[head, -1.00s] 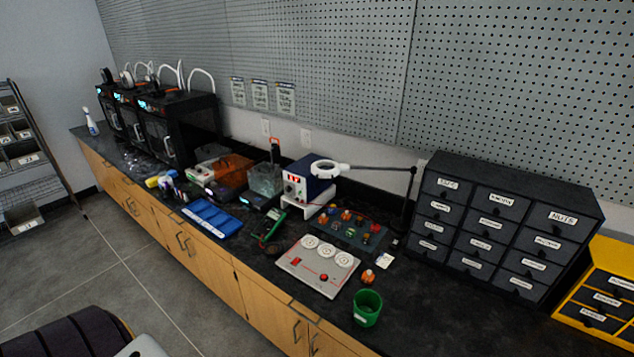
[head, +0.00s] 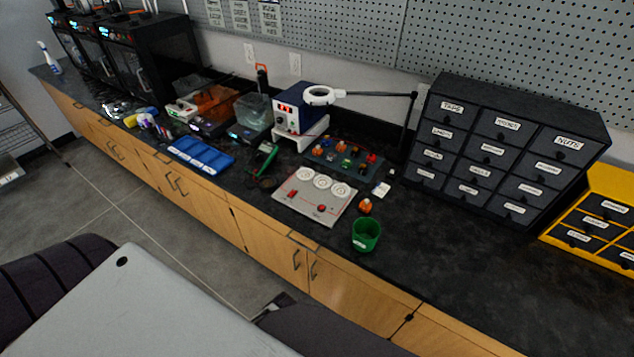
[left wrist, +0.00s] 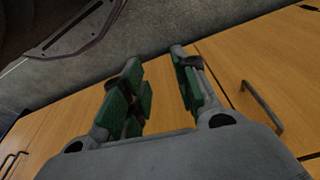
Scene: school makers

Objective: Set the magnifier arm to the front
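The magnifier arm (head: 375,94) is a thin dark arm with a white ring head (head: 320,95). It comes from a dark upright post (head: 409,128) beside the drawer cabinet and points left along the back of the bench, its ring by the blue and white power supply (head: 291,115). My left gripper (left wrist: 158,85) shows in the left wrist view with green-padded fingers apart and nothing between them. It faces the wooden cabinet fronts, away from the magnifier. My right gripper is in neither view.
The dark bench top (head: 450,245) is clear at the front right. A green cup (head: 366,235) stands near the front edge beside a grey panel with dials (head: 315,196). A black drawer cabinet (head: 500,150) and a yellow one (head: 597,225) stand at right.

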